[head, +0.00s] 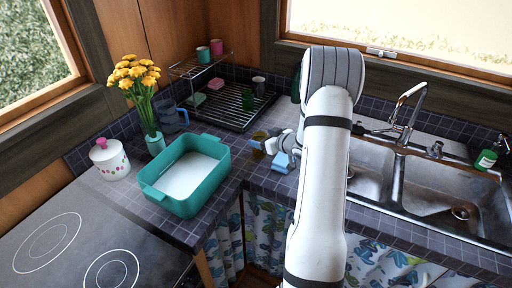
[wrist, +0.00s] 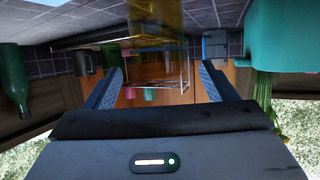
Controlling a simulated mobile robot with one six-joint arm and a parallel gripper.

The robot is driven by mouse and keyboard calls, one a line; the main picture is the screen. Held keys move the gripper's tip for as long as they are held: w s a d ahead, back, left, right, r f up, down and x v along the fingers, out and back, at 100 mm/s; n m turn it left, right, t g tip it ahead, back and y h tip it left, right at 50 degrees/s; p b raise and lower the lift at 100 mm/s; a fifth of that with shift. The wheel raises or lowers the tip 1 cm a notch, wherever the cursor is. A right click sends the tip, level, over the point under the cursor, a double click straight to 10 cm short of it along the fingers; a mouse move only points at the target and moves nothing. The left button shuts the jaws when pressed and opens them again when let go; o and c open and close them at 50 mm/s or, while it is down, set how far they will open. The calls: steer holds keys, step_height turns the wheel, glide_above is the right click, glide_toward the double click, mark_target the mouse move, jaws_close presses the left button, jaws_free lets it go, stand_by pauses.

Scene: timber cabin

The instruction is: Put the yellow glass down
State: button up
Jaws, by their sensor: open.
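The yellow glass (head: 259,138) is see-through amber and appears to stand on the dark tiled counter near the corner, right of the teal basin. It is partly hidden by my gripper (head: 269,154), which is just in front of it with light blue finger pads. In the wrist view, which is upside down, the yellow glass (wrist: 155,22) shows at the top centre, beyond the fingertips of my gripper (wrist: 161,70). The fingers are spread wide with nothing between them. Whether a finger touches the glass cannot be told.
A wire dish rack (head: 228,115) with cups is at the back. The sink (head: 440,190) is right.

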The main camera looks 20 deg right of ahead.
steer(key=x, duration=0.2)
steer(key=shift+w, duration=0.25)
steer(key=shift+f, duration=0.1)
steer(key=shift+c, duration=0.6)
steer(key=c, duration=1.4)
steer(key=shift+c, duration=0.2)
